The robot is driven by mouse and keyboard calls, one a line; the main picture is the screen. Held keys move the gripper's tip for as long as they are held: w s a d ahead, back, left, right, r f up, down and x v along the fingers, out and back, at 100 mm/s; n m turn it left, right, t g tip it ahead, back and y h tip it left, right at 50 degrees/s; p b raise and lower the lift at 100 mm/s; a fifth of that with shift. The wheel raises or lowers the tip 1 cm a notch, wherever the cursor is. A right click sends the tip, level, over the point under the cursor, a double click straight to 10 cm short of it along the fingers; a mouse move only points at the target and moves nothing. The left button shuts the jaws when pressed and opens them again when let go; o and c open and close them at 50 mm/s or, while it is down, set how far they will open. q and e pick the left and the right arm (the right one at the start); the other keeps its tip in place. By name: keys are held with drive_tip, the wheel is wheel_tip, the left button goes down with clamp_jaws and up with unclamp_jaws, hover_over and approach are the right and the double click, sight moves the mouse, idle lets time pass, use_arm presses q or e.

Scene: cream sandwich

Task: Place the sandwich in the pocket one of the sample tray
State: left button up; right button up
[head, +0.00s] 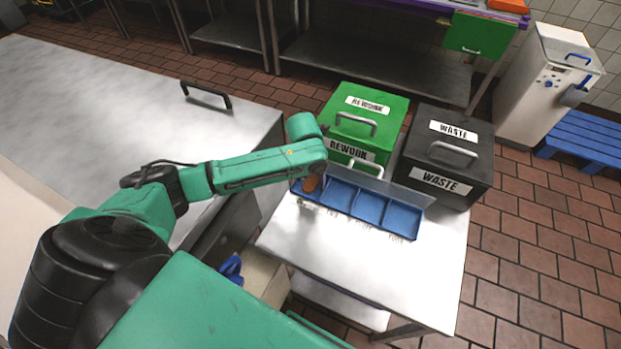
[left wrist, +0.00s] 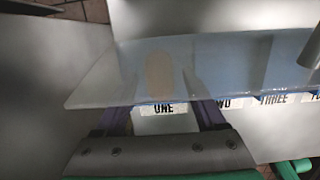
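The sample tray (head: 365,203) is a blue tray with a row of pockets on the steel table. My left gripper (left wrist: 160,85) reaches down at its leftmost pocket, labelled ONE (left wrist: 163,108). A brown sandwich (head: 313,184) shows at that pocket, below my wrist. In the left wrist view it is a blurred brown oval (left wrist: 159,72) between my fingers, behind a clear panel (left wrist: 95,80). The fingers stand on either side of it, but their tips are too faint to tell whether they touch it. My right gripper is not in view.
A green REWORK bin (head: 368,108) and a black WASTE bin (head: 452,146) stand behind the tray. The steel table (head: 345,260) is clear in front of the tray. A large steel counter (head: 100,100) lies to the left.

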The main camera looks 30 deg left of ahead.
sight(308, 188)
use_arm(q)
wheel_tip(308, 188, up, 12)
drive_tip(key=s, duration=0.1)
drive_tip(key=shift+s, duration=0.4)
idle(0.3)
